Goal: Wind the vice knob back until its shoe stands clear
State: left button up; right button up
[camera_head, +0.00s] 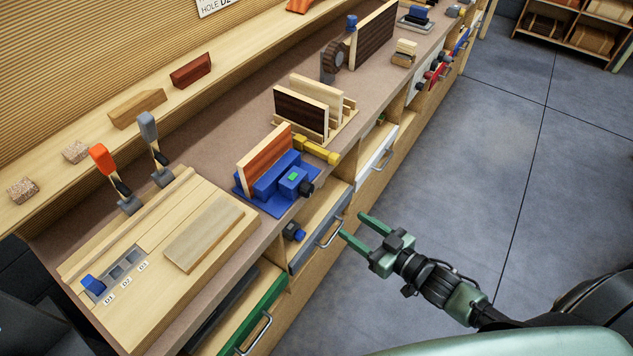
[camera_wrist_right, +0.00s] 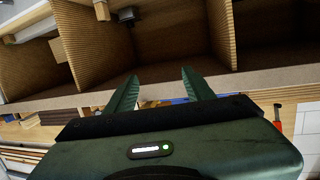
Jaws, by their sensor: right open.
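The blue vice (camera_head: 267,187) stands on the bench top, with an upright red-brown board (camera_head: 262,160) in it. A black knob (camera_head: 306,188) shows at its front right, by the bench's front edge. I cannot make out the shoe or whether it touches the board. My right gripper (camera_head: 352,225) is open and empty, in front of the bench near a grey drawer's handle. It is apart from the knob, to its lower right. Its two spread green fingers show in the right wrist view (camera_wrist_right: 158,85), with nothing between them. My left gripper is out of view.
A yellow tool (camera_head: 317,150) lies close behind the vice. A wooden rack with upright boards (camera_head: 301,108) stands beyond it. A drilling board with toggle clamps (camera_head: 160,262) lies at the left. Drawers with handles (camera_head: 328,232) front the bench. The grey floor at the right is clear.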

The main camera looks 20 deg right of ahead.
aim_at(310, 192)
jog(key=s+a+r+n+y, duration=0.1)
jog(key=a+r+y, duration=0.25)
jog(key=r, duration=0.65)
jog(key=shift+t+h, duration=0.25)
jog(key=shift+t, duration=0.05)
jog(key=p+x, duration=0.1)
jog(key=x, duration=0.3)
jog(key=p+x, duration=0.1)
jog(key=x, duration=0.3)
jog(key=shift+s+a+f, duration=0.1)
jog(key=shift+s+a, duration=0.1)
jog(key=shift+a, duration=0.1)
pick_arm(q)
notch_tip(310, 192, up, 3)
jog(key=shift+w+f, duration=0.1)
pick_arm(e)
grip_shut()
